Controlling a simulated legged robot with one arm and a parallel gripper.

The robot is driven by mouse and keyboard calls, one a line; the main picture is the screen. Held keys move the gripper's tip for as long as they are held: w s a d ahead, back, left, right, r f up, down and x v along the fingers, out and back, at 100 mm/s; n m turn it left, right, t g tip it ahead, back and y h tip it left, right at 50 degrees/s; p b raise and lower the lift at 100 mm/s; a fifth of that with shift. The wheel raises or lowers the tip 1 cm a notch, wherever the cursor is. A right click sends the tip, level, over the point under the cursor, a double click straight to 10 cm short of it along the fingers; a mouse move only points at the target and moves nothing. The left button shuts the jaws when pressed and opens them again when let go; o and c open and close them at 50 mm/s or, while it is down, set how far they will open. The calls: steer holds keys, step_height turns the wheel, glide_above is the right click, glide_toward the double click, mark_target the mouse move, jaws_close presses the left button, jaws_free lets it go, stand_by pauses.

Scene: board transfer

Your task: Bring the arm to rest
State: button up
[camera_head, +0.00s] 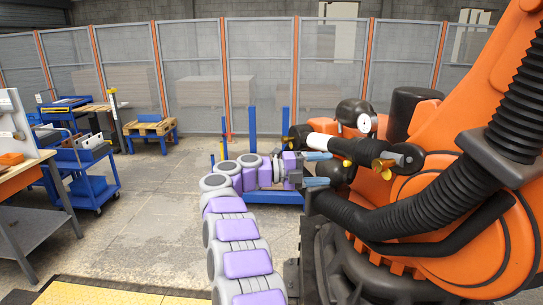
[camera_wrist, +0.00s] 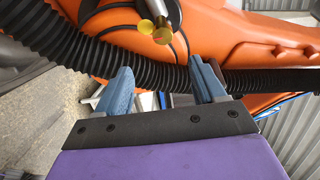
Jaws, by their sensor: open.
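My purple and grey arm rises from the bottom of the head view, curves over and reaches right. My gripper (camera_head: 318,168) points right, towards the large orange machine (camera_head: 440,240). In the wrist view my gripper (camera_wrist: 160,76) has its two blue fingers well apart. Nothing is held between them. Behind the fingers the wrist view shows the orange machine (camera_wrist: 250,60), a black ribbed hose (camera_wrist: 75,50) and yellow knobs (camera_wrist: 150,30). I cannot tell how much room lies between the fingertips and the hose.
A blue trolley (camera_head: 262,198) stands behind my arm. At the left are a workbench (camera_head: 45,215) and a blue cart (camera_head: 85,165). The floor left of my arm is clear.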

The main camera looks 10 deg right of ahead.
steer(key=w+a+r+n+t+y, duration=0.3)
steer(key=w+a+r+n+t, duration=0.2)
steer(key=w+r+n+t, duration=0.35)
steer(key=w+a+r+n+t+y, duration=0.45)
steer(key=a+r+n+t, duration=0.2)
steer(key=n+t, duration=0.4)
steer(key=s+a+f+n+y, duration=0.3)
steer(key=s+a+n+y, duration=0.25)
steer(key=a+y, duration=0.2)
steer(key=s+a+f+n+y, duration=0.35)
steer(key=a+n+y, duration=0.3)
steer(key=a, duration=0.25)
steer(key=s+f+n+g, duration=0.3)
steer(key=s+f+g, duration=0.2)
steer(key=s+f, duration=0.5)
steer(key=s+f+n+g, duration=0.3)
steer(key=s+f+g, duration=0.3)
steer(key=s, duration=0.7)
steer(key=s+d+f+g+h, duration=0.1)
steer(key=s+d+f+g, duration=0.1)
steer(key=s, duration=0.7)
steer(key=s+d+f+g+h, duration=0.1)
steer(key=s+d+f, duration=0.4)
steer(key=s, duration=0.5)
steer(key=s+d+f+g+h, duration=0.1)
steer(key=s+d+f+g, duration=0.2)
steer(key=s, duration=0.6)
steer(key=shift+s+d+f+n+g+h, duration=0.3)
steer(key=shift+f+n+g+h, duration=0.15)
steer(key=shift+f, duration=0.35)
